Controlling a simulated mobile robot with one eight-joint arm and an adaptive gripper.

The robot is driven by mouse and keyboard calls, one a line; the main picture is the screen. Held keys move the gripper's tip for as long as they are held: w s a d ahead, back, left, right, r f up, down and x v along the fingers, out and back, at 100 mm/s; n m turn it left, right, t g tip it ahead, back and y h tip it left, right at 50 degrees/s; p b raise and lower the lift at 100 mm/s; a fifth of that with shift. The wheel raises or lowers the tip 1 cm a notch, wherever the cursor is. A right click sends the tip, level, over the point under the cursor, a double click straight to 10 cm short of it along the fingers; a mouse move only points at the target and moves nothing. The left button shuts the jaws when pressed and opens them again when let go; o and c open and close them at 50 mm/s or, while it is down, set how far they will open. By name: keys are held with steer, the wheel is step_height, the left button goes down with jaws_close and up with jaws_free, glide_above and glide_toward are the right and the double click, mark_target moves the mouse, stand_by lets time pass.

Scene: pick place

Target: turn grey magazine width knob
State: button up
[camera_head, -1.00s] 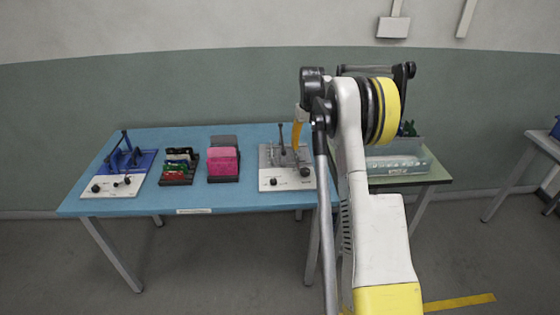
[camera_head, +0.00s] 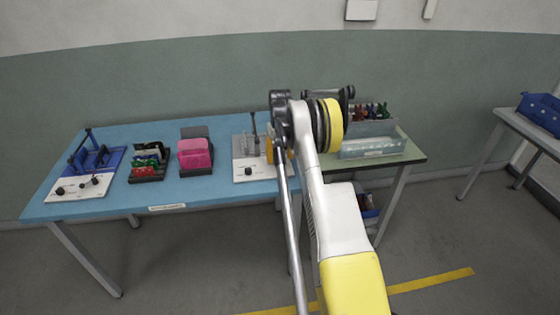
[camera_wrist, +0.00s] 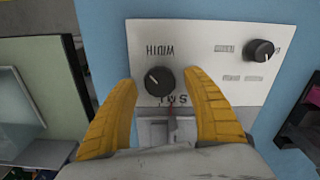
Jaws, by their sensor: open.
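The grey magazine (camera_head: 240,148) stands at the right end of the blue table, with a white front panel. In the wrist view its white panel (camera_wrist: 215,100) carries a black round knob (camera_wrist: 159,81) beside upside-down lettering that reads WIDTH. My gripper (camera_wrist: 160,84) is open, with one yellow finger on each side of this knob and gaps showing between fingers and knob. In the head view the gripper is partly hidden by my arm, and the width knob is hidden there. A second black knob (camera_wrist: 262,50) sits farther right on the panel in the wrist view.
The blue table (camera_head: 120,207) also holds a blue magazine (camera_head: 97,160), a rack of coloured parts (camera_head: 150,162) and a pink block in a dark holder (camera_head: 195,154). A clear bin (camera_head: 372,148) stands on the green table to the right.

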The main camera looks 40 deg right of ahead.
steer(key=c, duration=1.2)
